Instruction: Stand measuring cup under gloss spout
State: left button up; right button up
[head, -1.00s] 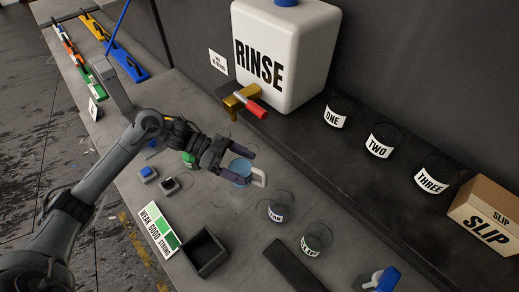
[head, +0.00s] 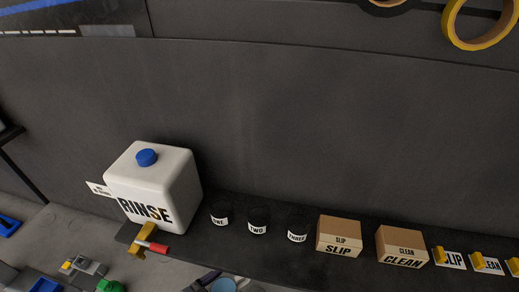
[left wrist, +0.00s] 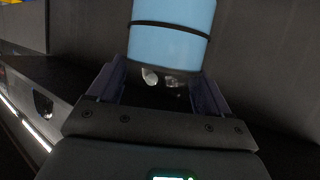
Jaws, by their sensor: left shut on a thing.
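The cup's top is out of that frame. No spout marked gloss is in view. A white RINSE jug (head: 181,187) has a yellow tap with a red handle (head: 151,246). My right gripper is not in view.
On the dark shelf stand black cups ONE (head: 220,214), TWO (head: 258,220) and THREE (head: 297,230). A SLIP box (head: 338,238) and a CLEAN box (head: 402,247) stand to their right. Tape rolls (head: 478,45) are at the top right.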

aim_at(214, 278)
pick_arm(q)
jog(key=a+r+n+t+y, duration=0.1)
jog(key=w+r+n+t+y+p, duration=0.1)
jog(key=n+y, duration=0.1)
jog(key=w+a+r+n+y, duration=0.1)
jog(key=shift+a+r+n+t+y+p, duration=0.15)
jog(key=shift+a+n+t+y+p, duration=0.15)
jog(key=shift+a+t, duration=0.1)
jog(key=a+f+n+y, duration=0.1)
jog(key=a+n+y, duration=0.3)
jog(key=a, duration=0.4)
jog(key=shift+w+a+f+t+y, duration=0.15)
jog(key=shift+a+f+t+y, duration=0.1)
jog(key=shift+t+y, duration=0.15)
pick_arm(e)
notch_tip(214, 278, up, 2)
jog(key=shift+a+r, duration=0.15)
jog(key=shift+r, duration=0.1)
